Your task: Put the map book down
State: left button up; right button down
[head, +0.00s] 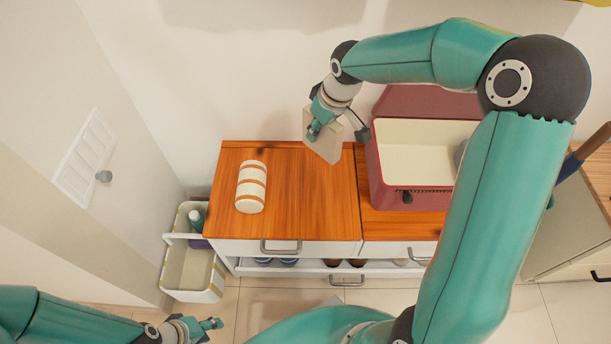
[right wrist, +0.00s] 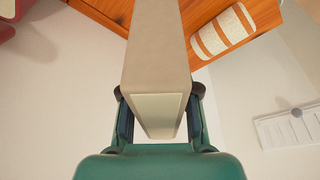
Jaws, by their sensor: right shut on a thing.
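The map book (head: 324,146) is a pale beige, thin block. In the head view it hangs tilted from my right gripper (head: 315,125), over the back right part of the orange wooden cabinet top (head: 305,205). My right gripper is shut on it. In the right wrist view the book (right wrist: 155,60) stands between the two fingers (right wrist: 158,115), its far end over the wood. I cannot tell whether it touches the top. My left gripper (head: 212,331) is low at the bottom left of the head view, with its fingers apart and empty, away from the book.
A white and tan striped roll (head: 251,187) lies on the left of the wooden top. A red box with a cream inside (head: 412,198) stands close to the book on the right. White bins (head: 188,272) stand left of the cabinet. The middle front of the top is clear.

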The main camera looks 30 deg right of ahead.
notch_tip(320, 180, down, 18)
jog(key=b, duration=0.4)
jog(key=shift+b, duration=0.3)
jog(key=c, duration=0.8)
grip_release()
jog(key=shift+c, duration=0.2)
